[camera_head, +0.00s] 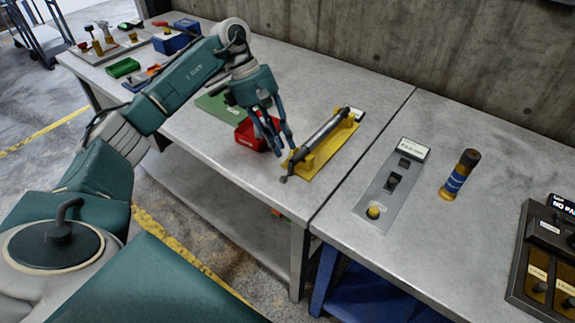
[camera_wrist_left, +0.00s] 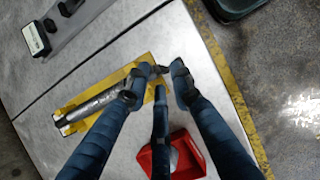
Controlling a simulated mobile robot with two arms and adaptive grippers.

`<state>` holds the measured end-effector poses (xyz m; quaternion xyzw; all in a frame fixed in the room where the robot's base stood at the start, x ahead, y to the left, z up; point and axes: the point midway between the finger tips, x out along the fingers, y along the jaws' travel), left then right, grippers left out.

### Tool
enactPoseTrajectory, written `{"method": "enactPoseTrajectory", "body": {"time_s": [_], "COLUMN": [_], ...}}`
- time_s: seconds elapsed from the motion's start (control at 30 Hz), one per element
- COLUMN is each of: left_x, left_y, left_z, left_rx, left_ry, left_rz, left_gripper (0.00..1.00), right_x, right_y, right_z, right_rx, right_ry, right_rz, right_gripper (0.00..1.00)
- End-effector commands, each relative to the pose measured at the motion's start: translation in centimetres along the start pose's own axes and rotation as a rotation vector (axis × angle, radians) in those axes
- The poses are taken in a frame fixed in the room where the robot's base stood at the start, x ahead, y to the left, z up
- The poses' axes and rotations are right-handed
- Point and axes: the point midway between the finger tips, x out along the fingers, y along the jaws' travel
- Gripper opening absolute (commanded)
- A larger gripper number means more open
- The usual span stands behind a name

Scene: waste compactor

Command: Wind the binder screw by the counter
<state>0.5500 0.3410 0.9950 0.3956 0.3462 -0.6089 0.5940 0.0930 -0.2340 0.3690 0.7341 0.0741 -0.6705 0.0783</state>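The binder screw (camera_head: 325,132) is a dark grey rod lying along a yellow mount (camera_head: 316,164) near the workbench's front edge. A small dark end piece (camera_head: 284,179) sticks out at its near end. My left gripper (camera_head: 283,150) points down over that near end, with its fingers spread. In the left wrist view the screw (camera_wrist_left: 97,104) runs left of the fingers, and its near end shows between the fingertips (camera_wrist_left: 157,76). Contact cannot be told. A small dark box with a pale face (camera_head: 357,114) stands beyond the far end; its reading is too small.
Right of the bench seam are a grey control plate (camera_head: 373,191), a display box (camera_head: 413,149), a blue-and-brass cylinder (camera_head: 459,175) and a dark panel (camera_head: 538,270).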

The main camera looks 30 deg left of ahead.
Motion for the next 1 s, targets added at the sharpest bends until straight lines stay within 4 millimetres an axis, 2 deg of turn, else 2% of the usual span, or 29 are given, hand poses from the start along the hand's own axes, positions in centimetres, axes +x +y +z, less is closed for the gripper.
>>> {"method": "enactPoseTrajectory", "body": {"time_s": [0.03, 0.1, 0.23, 0.7, 0.83, 1.0], "left_x": [-1.1, -1.7, -1.2, 6.9, 8.2, 8.8], "left_y": [-0.6, -1.3, -1.7, -2.2, -2.2, -2.2], "left_z": [-1.2, -2.2, -2.6, -2.9, -3.1, -3.2], "left_rx": [-0.001, -0.001, 0.0, 0.0, 0.0, 0.0], "left_ry": [0.035, 0.062, 0.074, 0.069, 0.069, 0.07], "left_rz": [-0.021, -0.047, -0.061, -0.06, -0.059, -0.057], "left_gripper": [0.23, 0.23, 0.23, 0.23, 0.23, 0.23], "right_x": [0.0, 0.0, -0.3, -2.6, -2.9, -3.0], "right_y": [-0.1, -0.1, -0.2, -0.1, -0.1, 0.1], "right_z": [0.1, 0.0, 0.1, 0.2, 0.2, 0.1], "right_rx": [0.001, 0.001, 0.001, 0.002, 0.002, 0.001], "right_ry": [-0.001, -0.001, -0.001, -0.006, -0.005, -0.005], "right_rz": [-0.001, -0.002, -0.002, -0.002, -0.001, 0.001], "right_gripper": [0.34, 0.34, 0.34, 0.34, 0.34, 0.34]}}
